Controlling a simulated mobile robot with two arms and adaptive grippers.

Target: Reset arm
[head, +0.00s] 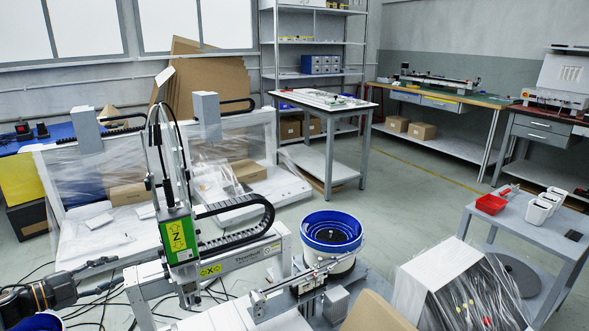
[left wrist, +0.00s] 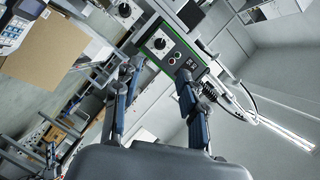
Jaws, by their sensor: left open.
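My left arm comes in at the lower left of the head view. Its gripper (head: 106,276) is dark, open and empty, to the left of the gantry screwdriver (head: 178,240) with its green Z-axis plate. In the left wrist view the two fingers of my left gripper (left wrist: 158,74) are spread apart with nothing held between them. A control box (left wrist: 172,52) with a green edge, a round knob and small buttons appears beyond the fingertips; I cannot tell how far away it is. My right gripper is not in view.
A blue bowl feeder (head: 332,232) stands right of the gantry. Loose black cables lie around my left gripper. A grey side table (head: 530,228) holds a red bin (head: 491,204) and white cups. A white-topped table (head: 318,98) stands behind. Open floor lies at centre right.

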